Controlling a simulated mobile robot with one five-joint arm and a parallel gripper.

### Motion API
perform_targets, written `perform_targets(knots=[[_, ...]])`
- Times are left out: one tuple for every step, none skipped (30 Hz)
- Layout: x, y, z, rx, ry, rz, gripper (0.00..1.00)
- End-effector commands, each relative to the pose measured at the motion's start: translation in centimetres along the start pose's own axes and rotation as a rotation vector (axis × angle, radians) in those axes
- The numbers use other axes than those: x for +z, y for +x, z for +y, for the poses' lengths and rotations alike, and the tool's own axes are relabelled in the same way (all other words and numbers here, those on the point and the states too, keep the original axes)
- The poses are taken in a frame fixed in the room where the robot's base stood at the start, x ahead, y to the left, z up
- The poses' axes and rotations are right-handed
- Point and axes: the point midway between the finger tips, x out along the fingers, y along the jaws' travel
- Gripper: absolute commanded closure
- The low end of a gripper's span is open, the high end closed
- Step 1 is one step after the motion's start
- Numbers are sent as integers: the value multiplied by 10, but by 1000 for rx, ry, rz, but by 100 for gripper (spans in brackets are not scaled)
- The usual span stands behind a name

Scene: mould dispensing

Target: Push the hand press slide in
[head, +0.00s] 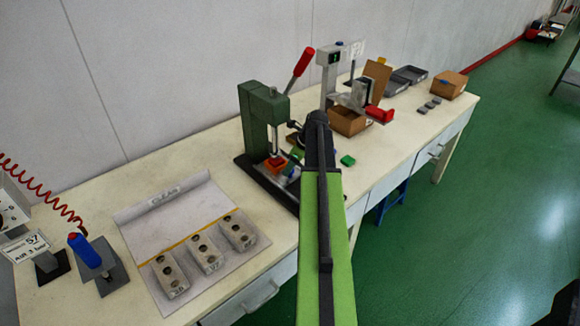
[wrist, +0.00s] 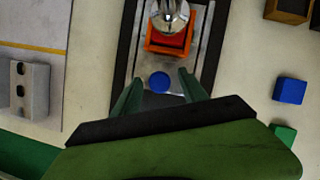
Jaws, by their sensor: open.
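The green hand press (head: 264,120) with its raised red lever (head: 304,61) stands on a dark base at mid-table. In the wrist view its metal slide (wrist: 146,66) carries an orange-red block (wrist: 170,45) under the round press ram (wrist: 169,15). A round blue knob (wrist: 159,82) sits at the near end of the slide. My gripper (wrist: 160,77) is open, with one green finger on each side of the knob. Whether the fingers touch anything cannot be told. In the head view my arm hides part of the press base.
Grey mould blocks (head: 207,256) lie on a sheet at the front left. A blue cube (wrist: 290,90) lies right of the press. Farther right stand a cardboard box (head: 347,122) and a device with a red part (head: 380,115). A blue-handled tool (head: 85,251) stands far left.

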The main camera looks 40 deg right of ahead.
Motion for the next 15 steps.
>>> perform_targets(knots=[[2, -11, 0, 0, 1, 0, 49], [2, -16, 0, 0, 1, 0, 49], [2, -23, 0, 0, 1, 0, 49], [3, -29, 0, 0, 1, 0, 49], [3, -35, 0, 0, 1, 0, 49], [4, -44, 0, 0, 1, 0, 49], [4, -52, 1, 0, 1, 0, 49], [4, -59, 1, -1, 1, 0, 49], [5, -69, 1, -1, 2, 0, 49], [5, -77, 0, -1, 2, 0, 49], [4, -84, 0, -1, 2, 0, 49], [5, -94, 0, -1, 1, -1, 49], [5, -101, 0, -1, 1, -1, 49], [5, -108, 0, -1, 1, -1, 49], [5, -117, 1, -1, 1, -1, 49]])
